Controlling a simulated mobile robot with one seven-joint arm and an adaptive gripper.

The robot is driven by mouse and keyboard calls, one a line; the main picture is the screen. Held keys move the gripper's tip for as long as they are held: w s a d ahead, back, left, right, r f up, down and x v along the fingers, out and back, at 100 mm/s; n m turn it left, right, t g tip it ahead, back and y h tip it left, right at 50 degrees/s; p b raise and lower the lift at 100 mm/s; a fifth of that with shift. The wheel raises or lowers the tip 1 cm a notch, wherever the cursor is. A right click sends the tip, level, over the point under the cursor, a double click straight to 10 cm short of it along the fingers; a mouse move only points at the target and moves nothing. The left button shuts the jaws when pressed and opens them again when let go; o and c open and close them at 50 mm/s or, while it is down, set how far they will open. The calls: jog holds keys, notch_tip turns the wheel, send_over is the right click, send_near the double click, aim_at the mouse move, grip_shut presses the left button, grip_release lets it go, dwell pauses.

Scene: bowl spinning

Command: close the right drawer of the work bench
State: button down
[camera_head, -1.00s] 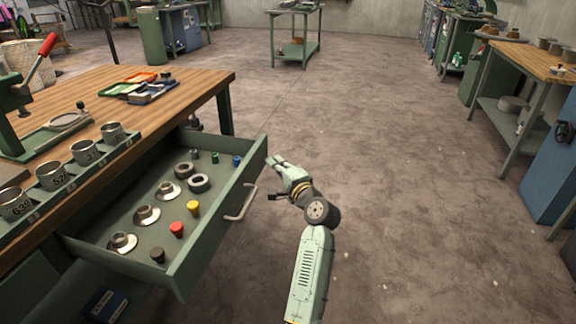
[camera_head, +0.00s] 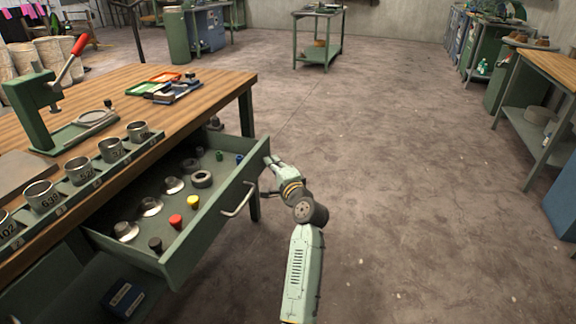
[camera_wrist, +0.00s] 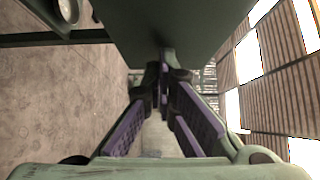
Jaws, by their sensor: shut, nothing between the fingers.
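The work bench (camera_head: 205,92) has a wooden top and stands at the left in the head view. Its green right drawer (camera_head: 208,222) is pulled part way out, with its handle (camera_head: 238,201) on the front panel. My gripper (camera_head: 271,163) is shut and empty, with its fingertips at the far end of the drawer front, beyond the handle. In the wrist view my gripper (camera_wrist: 163,84) points at a green panel (camera_wrist: 165,35), apparently the drawer. Whether the fingertips touch it cannot be told for certain.
The drawer holds several metal discs, rings and coloured plugs (camera_head: 176,221). Numbered tins (camera_head: 80,171) line the bench's front edge. A blue box (camera_head: 121,297) lies below the drawer. The floor (camera_head: 400,200) to the right is open, with another bench (camera_head: 552,72) at the far right.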

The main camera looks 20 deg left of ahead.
aim_at(208, 157)
jog(key=a, duration=0.7)
jog(key=a+p, duration=0.1)
jog(key=a, duration=1.5)
jog(key=shift+w+a, duration=0.2)
jog(key=shift+w, duration=0.15)
jog(key=shift+a, duration=0.1)
